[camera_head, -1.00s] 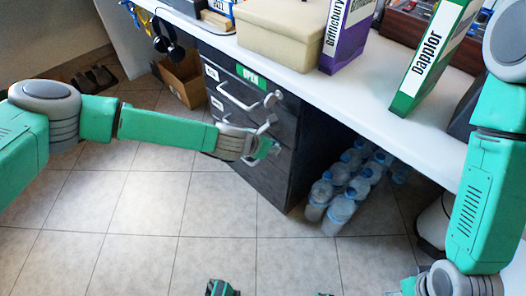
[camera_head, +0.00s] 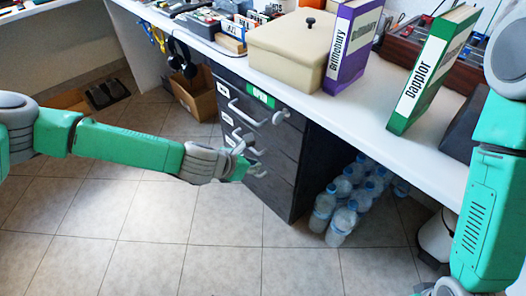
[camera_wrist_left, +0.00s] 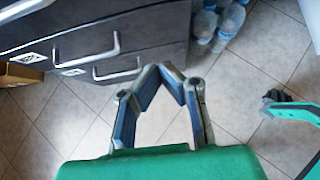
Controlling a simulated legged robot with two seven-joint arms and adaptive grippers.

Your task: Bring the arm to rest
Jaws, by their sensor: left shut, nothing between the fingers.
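My left arm reaches in from the left in the head view, roughly level, in front of the dark drawer cabinet (camera_head: 270,147). Its gripper (camera_head: 253,170) overlaps the lower drawer handles in the picture; whether it touches them I cannot tell. In the left wrist view the left gripper (camera_wrist_left: 172,72) has its fingertips together with nothing between them, and floor tiles show behind it. Drawer handles (camera_wrist_left: 103,48) show beyond it. My right arm (camera_head: 490,220) hangs down along the right edge of the head view; its gripper is not visible there.
A white counter (camera_head: 360,115) runs above the cabinet, bearing a beige box (camera_head: 285,52), a purple book (camera_head: 352,50) and a green book (camera_head: 432,70). Several water bottles (camera_head: 340,222) stand under it. A cardboard box (camera_head: 195,97) is left of the cabinet. The tiled floor in front is clear.

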